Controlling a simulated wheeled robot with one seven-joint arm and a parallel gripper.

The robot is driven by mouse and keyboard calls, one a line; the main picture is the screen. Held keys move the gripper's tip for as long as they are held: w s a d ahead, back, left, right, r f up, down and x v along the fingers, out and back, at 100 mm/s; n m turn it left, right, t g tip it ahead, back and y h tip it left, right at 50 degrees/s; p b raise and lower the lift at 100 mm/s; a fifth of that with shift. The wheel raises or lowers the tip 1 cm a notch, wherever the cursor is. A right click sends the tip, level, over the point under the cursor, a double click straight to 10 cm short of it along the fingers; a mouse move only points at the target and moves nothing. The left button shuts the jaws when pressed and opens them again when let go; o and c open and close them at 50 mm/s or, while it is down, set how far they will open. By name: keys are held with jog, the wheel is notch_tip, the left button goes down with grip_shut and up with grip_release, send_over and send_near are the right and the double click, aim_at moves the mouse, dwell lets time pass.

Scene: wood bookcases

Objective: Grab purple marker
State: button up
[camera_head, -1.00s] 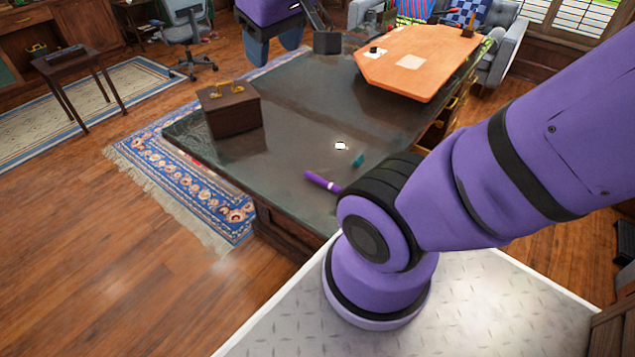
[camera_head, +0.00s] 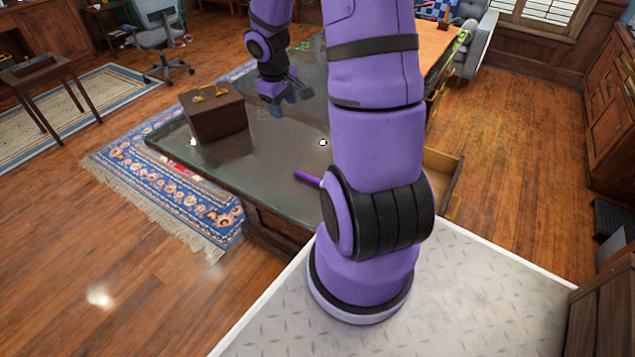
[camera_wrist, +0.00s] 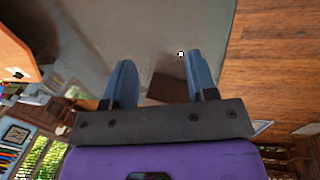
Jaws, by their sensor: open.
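The purple marker (camera_head: 308,179) lies on the dark, glossy tabletop (camera_head: 265,168) in the head view. Its right part is hidden behind my arm. My gripper (camera_head: 290,104) hangs beyond the marker, to its upper left in the picture, clear of it. In the wrist view, my gripper's two blue fingers (camera_wrist: 160,72) stand wide apart with nothing held between them. The marker does not show in the wrist view.
A dark wooden box with a gold handle (camera_head: 215,112) stands on the table left of my gripper. It also shows beyond the fingers in the wrist view (camera_wrist: 166,90). An open drawer (camera_head: 441,175) juts out at the table's right side. An orange board (camera_head: 432,42) is partly hidden.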

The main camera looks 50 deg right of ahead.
jog(key=s+d+f+y, duration=0.1)
jog(key=d+f, duration=0.1)
jog(key=f, duration=0.6)
jog(key=s+d+f+y, duration=0.1)
jog(key=s+d+f, duration=0.1)
jog(key=f, duration=0.5)
send_over(301, 173)
jog(key=f, duration=0.3)
jog(key=d+f, duration=0.1)
jog(key=f, duration=0.1)
jog(key=shift+s+f, duration=0.25)
jog(key=shift+f, duration=0.1)
jog(key=shift+w+a+f, duration=0.1)
jog(key=shift+a+f, duration=0.15)
jog(key=shift+f, duration=0.7)
jog(key=shift+w+a+f, duration=0.1)
jog(key=shift+a+f, duration=0.15)
jog(key=shift+f, duration=1.5)
grip_shut()
jog(key=shift+r, duration=0.15)
